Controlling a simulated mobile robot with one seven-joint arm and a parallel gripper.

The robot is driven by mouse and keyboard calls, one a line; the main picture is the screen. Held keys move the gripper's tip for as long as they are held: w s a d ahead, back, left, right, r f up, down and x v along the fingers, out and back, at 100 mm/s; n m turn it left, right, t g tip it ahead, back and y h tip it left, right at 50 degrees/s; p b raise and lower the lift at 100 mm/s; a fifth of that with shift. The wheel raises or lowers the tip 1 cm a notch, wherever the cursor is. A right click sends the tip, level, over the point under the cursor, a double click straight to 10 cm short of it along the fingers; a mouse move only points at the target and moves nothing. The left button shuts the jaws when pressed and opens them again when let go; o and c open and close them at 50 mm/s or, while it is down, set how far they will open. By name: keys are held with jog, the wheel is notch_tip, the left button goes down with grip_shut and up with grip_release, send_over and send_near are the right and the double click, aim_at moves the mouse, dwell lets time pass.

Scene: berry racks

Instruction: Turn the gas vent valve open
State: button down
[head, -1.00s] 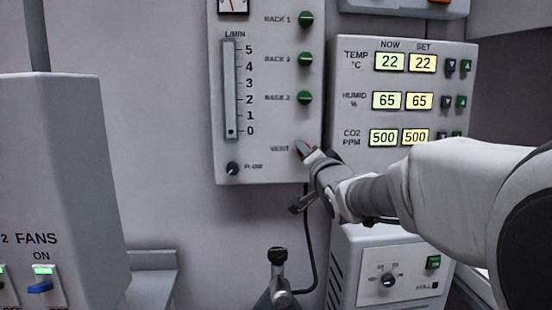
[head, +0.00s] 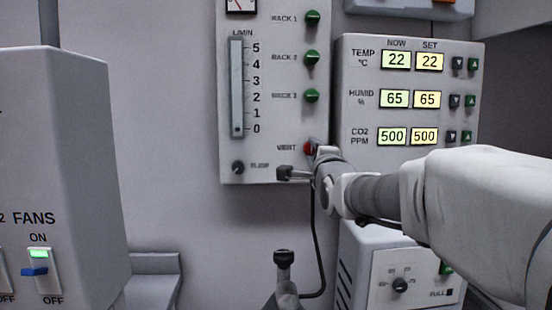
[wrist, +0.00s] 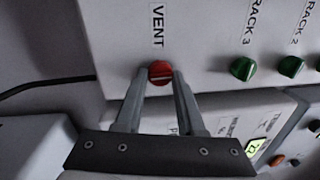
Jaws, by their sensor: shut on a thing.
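The gas vent valve is a small round red knob (head: 308,148) beside the word VENT, low on the right of the pale gas panel (head: 275,168). My gripper (head: 315,152) is at the knob and hides part of it in the head view. In the wrist view, the red knob (wrist: 160,69) sits between the two fingertips of my gripper (wrist: 160,78), one on each side, shut on it. A pale line crosses the knob's face, sideways in the wrist view. The knob's exact angle is hard to read in the head view.
Green RACK knobs (head: 312,96) stand above the vent knob. A flow tube (head: 237,90) and a black FLOW knob (head: 238,167) are to the left. The climate display panel (head: 410,165) is close on the right, behind my arm. A white box (head: 378,262) stands below.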

jog(key=shift+m, duration=0.4)
jog(key=c, duration=0.5)
grip_release()
jog(key=s, duration=0.5)
jog(key=s+f, duration=0.1)
jog(key=s, duration=0.5)
jog(key=s+f+p, duration=0.1)
jog(key=s, duration=0.5)
jog(key=shift+s, duration=0.15)
